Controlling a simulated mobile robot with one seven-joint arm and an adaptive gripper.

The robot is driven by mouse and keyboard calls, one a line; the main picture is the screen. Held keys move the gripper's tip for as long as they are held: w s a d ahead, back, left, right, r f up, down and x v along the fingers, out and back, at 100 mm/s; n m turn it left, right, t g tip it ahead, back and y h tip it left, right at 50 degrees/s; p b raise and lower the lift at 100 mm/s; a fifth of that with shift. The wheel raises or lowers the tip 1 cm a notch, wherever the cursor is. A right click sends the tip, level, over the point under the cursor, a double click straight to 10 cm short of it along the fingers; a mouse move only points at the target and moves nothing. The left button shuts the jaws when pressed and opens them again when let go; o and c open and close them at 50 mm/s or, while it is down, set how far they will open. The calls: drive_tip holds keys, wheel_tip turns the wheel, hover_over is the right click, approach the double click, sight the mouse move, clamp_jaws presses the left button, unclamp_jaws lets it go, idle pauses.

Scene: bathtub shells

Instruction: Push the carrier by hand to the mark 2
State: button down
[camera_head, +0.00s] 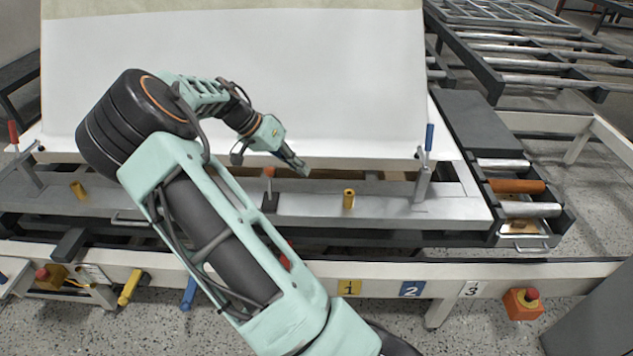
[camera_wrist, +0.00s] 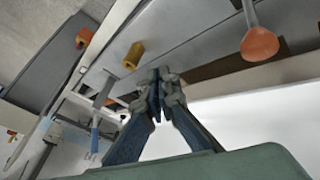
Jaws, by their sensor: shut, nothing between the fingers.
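The carrier (camera_head: 400,208) is a long grey metal plate across the front of the bench, with upright clamps and yellow pegs on it. It also shows in the wrist view (camera_wrist: 185,45). Mark 2 (camera_head: 411,289) is a blue plate on the white front rail, between yellow mark 1 (camera_head: 349,287) and white mark 3 (camera_head: 471,289). My gripper (camera_head: 303,171) is shut and empty, above the carrier's back edge, right of an orange-red knob (camera_head: 268,172). In the wrist view its fingertips (camera_wrist: 160,74) meet near the plate; I cannot tell whether they touch it.
A large white sheet (camera_head: 240,80) stands behind the carrier. A blue-handled clamp (camera_head: 426,160) and a yellow peg (camera_head: 348,199) rise from the plate. Rollers (camera_head: 516,186) lie at the right. A red button on an orange box (camera_head: 523,303) stands front right.

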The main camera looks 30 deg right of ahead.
drive_tip(key=b+x, duration=0.2)
drive_tip(key=x, duration=0.6)
drive_tip(key=shift+s+d+f, duration=0.15)
drive_tip(key=shift+d+f, duration=0.05)
drive_tip(key=shift+f, duration=0.15)
drive_tip(key=shift+s+d+f+b, duration=0.15)
drive_tip(key=shift+s+d+b, duration=0.6)
drive_tip(key=shift+s+d, duration=0.5)
drive_tip(key=shift+s, duration=0.4)
drive_tip(key=shift+s+d, duration=0.35)
drive_tip(key=shift+d, duration=0.1)
hover_over(471, 207)
drive_tip(key=shift+d, duration=0.15)
